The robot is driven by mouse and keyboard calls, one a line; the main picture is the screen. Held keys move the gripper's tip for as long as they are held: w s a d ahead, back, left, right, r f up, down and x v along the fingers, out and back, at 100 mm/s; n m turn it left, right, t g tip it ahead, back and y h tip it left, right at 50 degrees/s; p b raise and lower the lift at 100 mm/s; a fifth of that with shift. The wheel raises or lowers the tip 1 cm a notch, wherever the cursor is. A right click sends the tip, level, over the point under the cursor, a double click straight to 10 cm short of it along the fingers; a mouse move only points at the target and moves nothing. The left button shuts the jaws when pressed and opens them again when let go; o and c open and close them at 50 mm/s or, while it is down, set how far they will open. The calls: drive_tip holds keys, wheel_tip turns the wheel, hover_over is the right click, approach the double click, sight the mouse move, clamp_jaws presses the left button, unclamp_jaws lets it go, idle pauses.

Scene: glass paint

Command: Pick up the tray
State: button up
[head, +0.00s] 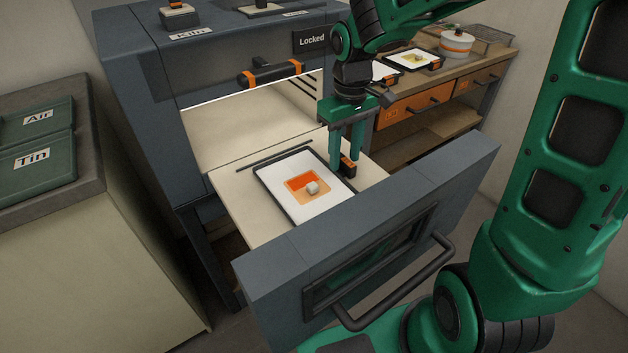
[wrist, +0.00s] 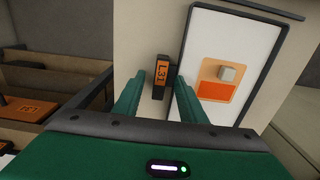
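The tray (head: 301,164) is a white plate with a dark rim, lying flat on the beige shelf of the pulled-out kiln drawer. An orange and peach square with a small pale cube lies on it. Its small black and orange handle (head: 349,166), marked L31, sticks up at the tray's right side. My gripper (head: 346,158) points down at this handle. In the wrist view, the tray (wrist: 226,35) is at the right, and the handle (wrist: 162,76) stands between the fingers of my gripper (wrist: 158,88), which are open with a visible gap on the left.
The drawer front (head: 370,225) with its bar handle (head: 400,290) stands in front of the tray. The kiln (head: 150,70), with a "Locked" sign (head: 313,41), is behind. A wooden bench (head: 450,120) with other trays and a pot (head: 457,43) is at the back right.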

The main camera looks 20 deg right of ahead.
drive_tip(key=shift+c, duration=0.7)
clamp_jaws()
drive_tip(key=shift+r, duration=0.1)
drive_tip(key=shift+r, duration=0.9)
drive_tip(key=shift+a+r, duration=0.15)
drive_tip(key=shift+r, duration=0.5)
drive_tip(key=shift+a+r, duration=0.15)
drive_tip(key=shift+r, duration=0.45)
drive_tip(key=s+a+r, duration=0.5)
drive_tip(key=a+r, duration=0.4)
drive_tip(key=shift+s+a+r, duration=0.15)
drive_tip(key=shift+a+r, duration=0.15)
drive_tip(key=shift+a, duration=0.1)
